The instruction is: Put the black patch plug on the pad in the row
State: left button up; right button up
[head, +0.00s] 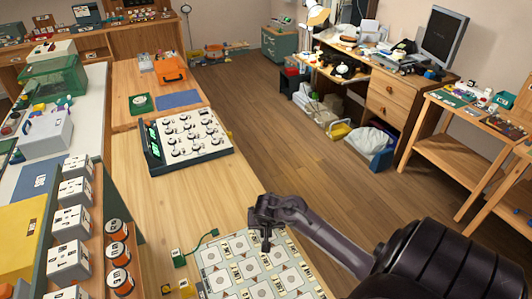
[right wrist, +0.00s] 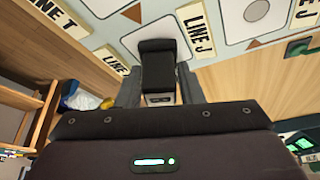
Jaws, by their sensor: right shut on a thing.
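The black patch plug (right wrist: 157,66) is between the fingers of my right gripper (right wrist: 157,92) in the right wrist view. In the head view my right gripper (head: 266,236) is over the far edge of a pale blue board (right wrist: 208,28) with white square pads (head: 227,278), each with a round grey mark. Cream labels stand by the pads; one reads LINE J (right wrist: 197,32). The plug overlaps the board in the wrist view; I cannot tell whether it touches it. My left gripper is not in view.
A white panel with several dials (head: 188,137) stands farther back on the wooden bench (head: 185,205). Bare bench lies between panel and board.

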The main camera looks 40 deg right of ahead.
jog(key=o, duration=0.5)
jog(key=shift+f, duration=0.1)
jog(key=o, duration=0.5)
jog(key=shift+r, duration=0.25)
jog(key=p+v, duration=0.2)
jog(key=v, duration=1)
jog(key=shift+f, duration=0.1)
